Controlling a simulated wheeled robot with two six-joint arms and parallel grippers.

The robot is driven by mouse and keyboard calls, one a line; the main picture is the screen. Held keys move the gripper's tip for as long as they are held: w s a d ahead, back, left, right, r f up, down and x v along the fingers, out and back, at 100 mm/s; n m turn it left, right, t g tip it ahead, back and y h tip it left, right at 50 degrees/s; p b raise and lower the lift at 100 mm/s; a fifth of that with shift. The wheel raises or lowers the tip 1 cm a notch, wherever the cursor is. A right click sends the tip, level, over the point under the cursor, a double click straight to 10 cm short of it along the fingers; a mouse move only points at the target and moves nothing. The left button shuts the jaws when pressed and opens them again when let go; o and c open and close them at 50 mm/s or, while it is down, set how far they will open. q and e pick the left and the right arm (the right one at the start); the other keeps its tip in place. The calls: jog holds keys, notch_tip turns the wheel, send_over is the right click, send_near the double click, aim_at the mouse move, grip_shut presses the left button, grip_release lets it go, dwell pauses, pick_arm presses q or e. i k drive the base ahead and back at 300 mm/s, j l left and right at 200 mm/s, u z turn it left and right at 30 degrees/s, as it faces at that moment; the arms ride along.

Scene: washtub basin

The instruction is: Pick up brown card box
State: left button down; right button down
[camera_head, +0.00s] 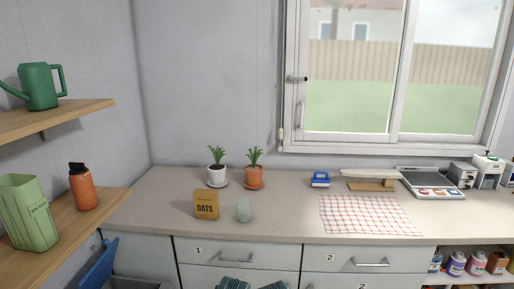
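A brown card box (206,204) with dark lettering like "OATS" stands upright on the counter, left of the middle. Its front faces me, and nothing covers it. A small pale green object (244,209) stands just to its right, with a narrow gap between them. I cannot make out either of my grippers in the head view. Nothing is holding the box.
Two potted plants (217,174) (254,177) stand on saucers behind the box. A checked cloth (365,215) lies on the counter (285,215) to the right. Wooden shelves (70,225) jut out at left. Dark teal shapes at the bottom edge are cut off and unclear.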

aim_at(206, 201)
jog(key=i+j, duration=0.25)
jog(key=i, duration=0.2)
jog(key=i+j+z, duration=0.1)
jog(key=i, duration=0.3)
jog(key=j, duration=0.1)
